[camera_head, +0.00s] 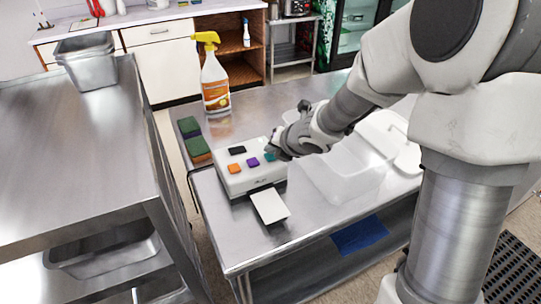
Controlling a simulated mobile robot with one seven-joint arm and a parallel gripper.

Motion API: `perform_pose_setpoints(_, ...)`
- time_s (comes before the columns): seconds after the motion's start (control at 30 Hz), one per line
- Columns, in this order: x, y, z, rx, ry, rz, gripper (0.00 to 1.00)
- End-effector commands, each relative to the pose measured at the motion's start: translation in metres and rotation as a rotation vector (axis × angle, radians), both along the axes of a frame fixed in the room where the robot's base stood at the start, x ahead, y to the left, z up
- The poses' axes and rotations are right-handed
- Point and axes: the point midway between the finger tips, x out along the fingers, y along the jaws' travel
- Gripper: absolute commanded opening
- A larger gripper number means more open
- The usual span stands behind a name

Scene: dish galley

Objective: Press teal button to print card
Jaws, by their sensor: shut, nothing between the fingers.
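The card printer is a white box (236,182) on the steel table. Its top has a black button (237,150), an orange button (235,168), a purple button (252,162) and a teal button (270,156). A white card (269,206) sticks out from the front of the box toward the table edge. My gripper (274,152) is shut and empty, with its tip at the teal button and partly covering it. I cannot tell whether the tip touches the button or whether the button is pressed down.
Clear plastic tubs (345,178) stand right of the box, below my arm. A spray bottle (215,85) and green and orange sponges (197,150) are behind and left. A steel shelf unit (75,150) is at left. The front table strip is clear.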

Motion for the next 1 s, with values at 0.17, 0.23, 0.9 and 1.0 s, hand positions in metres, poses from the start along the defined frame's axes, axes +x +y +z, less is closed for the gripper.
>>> perform_pose_setpoints(0.17, 0.000, 0.000, -0.001, 0.000, 0.000, 0.000, 0.00)
perform_pose_setpoints(0.23, 0.000, 0.000, -0.002, 0.000, 0.000, 0.000, 0.00)
perform_pose_setpoints(0.9, 0.000, 0.000, -0.010, -0.001, 0.000, 0.001, 0.00)
perform_pose_setpoints(1.0, 0.000, 0.000, -0.010, -0.001, 0.001, 0.001, 0.00)
